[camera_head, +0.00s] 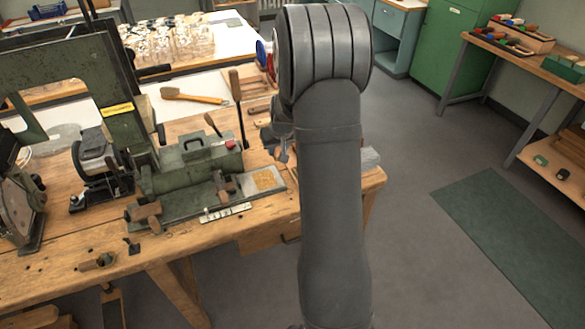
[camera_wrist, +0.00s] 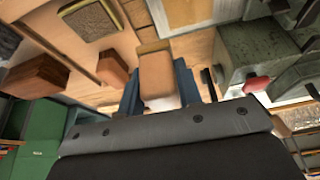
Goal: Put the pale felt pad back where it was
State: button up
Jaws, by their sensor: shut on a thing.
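My gripper (camera_wrist: 158,84) shows in the wrist view with its two blue-grey fingers on either side of a light tan block-like piece (camera_wrist: 156,72). It is shut on this piece, which looks like the pale felt pad, with a paler near face. In the head view my gripper (camera_head: 280,148) is over the workbench beside the green machine, and my arm hides much of it. The held pad cannot be made out there.
The green machine (camera_head: 190,160) with a red knob (camera_head: 230,143) stands left of my gripper. A tan square (camera_head: 267,179) lies on its base plate. A wooden brush (camera_head: 195,97) lies behind.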

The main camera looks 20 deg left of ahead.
jog(key=w+d+r+m+h, duration=0.15)
jog(key=w+d, duration=0.25)
jog(key=d, duration=0.8)
jog(key=w+d+r+m, duration=0.1)
jog(key=w+d+m, duration=0.2)
jog(key=d, duration=0.9)
jog(key=shift+n+t, duration=0.25)
jog(key=shift+t, duration=0.15)
jog(key=w+a+f, duration=0.1)
jog(key=a+f, duration=0.1)
jog(key=a, duration=0.1)
jog(key=a+f, duration=0.2)
jog(key=a, duration=0.2)
jog(key=w+a+f, duration=0.1)
jog(key=a+f, duration=0.2)
jog(key=shift+w+a, duration=0.35)
jog(key=shift+a, duration=0.05)
jog(key=shift+a+f, duration=0.1)
jog(key=shift+f, duration=2.05)
jog(key=shift+f, duration=0.15)
jog(key=o, duration=0.9)
